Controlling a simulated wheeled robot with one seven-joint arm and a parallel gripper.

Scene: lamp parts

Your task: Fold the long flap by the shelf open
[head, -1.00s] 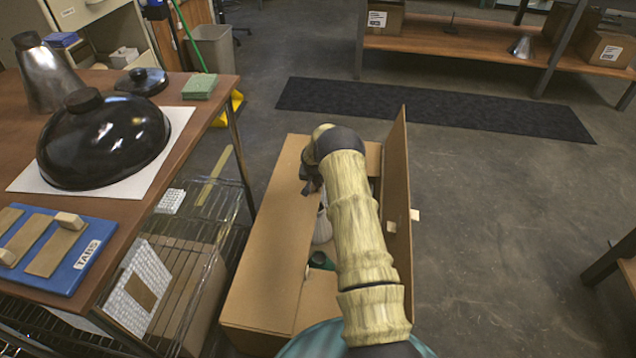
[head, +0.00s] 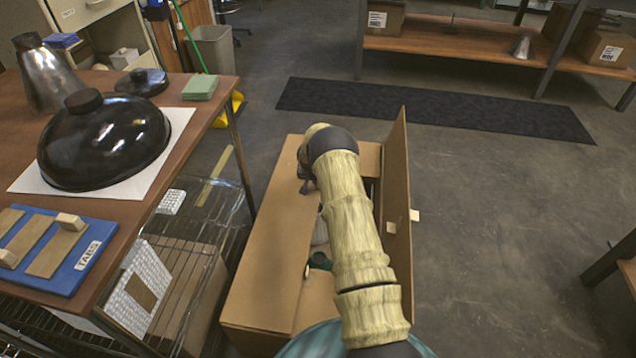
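An open-topped cardboard box stands on the floor right of the wire shelf (head: 215,215). Its long flap by the shelf (head: 265,235) lies inward over the box's left part. The opposite long flap (head: 396,185) stands upright on the right. My gripper (head: 306,184) is small and dark, at the inner edge of the shelf-side flap near its far end. My arm's wrist hides most of it, so I cannot tell whether its fingers are open or whether it touches the flap. A dark green item (head: 320,261) and something pale show inside the box.
The wooden table (head: 190,125) on the left bears a black dome (head: 103,140) and a blue tray (head: 85,262). Its metal leg stands close to the box. A dark mat (head: 430,108) lies beyond. The floor right of the box is clear.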

